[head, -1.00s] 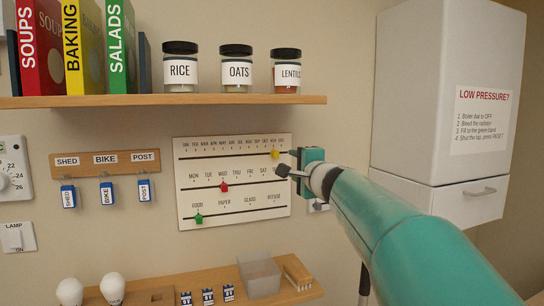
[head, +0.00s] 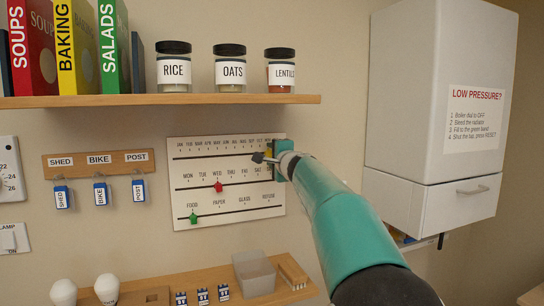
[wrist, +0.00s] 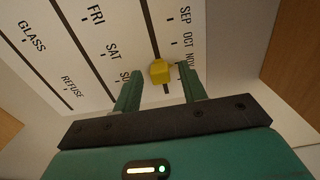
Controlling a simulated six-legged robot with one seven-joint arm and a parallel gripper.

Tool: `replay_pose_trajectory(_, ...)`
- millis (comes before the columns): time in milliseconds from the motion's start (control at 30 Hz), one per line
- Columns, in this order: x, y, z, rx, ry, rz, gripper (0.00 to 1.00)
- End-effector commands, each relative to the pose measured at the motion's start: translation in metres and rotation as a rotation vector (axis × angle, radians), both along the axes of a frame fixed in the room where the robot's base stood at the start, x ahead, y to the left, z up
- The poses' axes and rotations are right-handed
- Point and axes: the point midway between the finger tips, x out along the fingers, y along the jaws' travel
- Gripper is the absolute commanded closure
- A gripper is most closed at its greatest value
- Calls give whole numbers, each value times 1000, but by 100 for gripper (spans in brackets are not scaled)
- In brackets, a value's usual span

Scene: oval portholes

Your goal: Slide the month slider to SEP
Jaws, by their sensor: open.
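The white slider board (head: 235,205) hangs on the wall with three slots. The yellow month knob (wrist: 160,72) sits on the top slot, level with about NOV in the wrist view. OCT and SEP lie farther along the same slot. My gripper (wrist: 160,77) is open, with one finger on either side of the yellow knob. I cannot tell whether either finger touches it. In the head view my gripper (head: 270,158) covers the right end of the month slot and hides most of the knob.
A red knob (head: 218,186) is near WED and a green knob (head: 194,218) near FOOD. A shelf (head: 160,101) with jars and books is above. A lower ledge (head: 215,278) carries bulbs, a bin and a brush. A white boiler cabinet (head: 430,100) stands right.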

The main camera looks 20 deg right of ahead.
Motion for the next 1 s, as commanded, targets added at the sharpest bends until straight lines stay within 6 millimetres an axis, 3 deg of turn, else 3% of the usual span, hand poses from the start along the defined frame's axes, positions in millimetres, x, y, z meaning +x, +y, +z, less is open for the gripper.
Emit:
replay_pose_trajectory(300, 3, 0, 0, -1, -1, 0, 58)
replay_pose_trajectory(533, 3, 0, 0, -1, -1, 0, 100)
replay_pose_trajectory(767, 3, 6, 1, 0, -1, 2, 100)
replay_pose_trajectory(1000, 3, 47, 1, 1, -1, 4, 100)
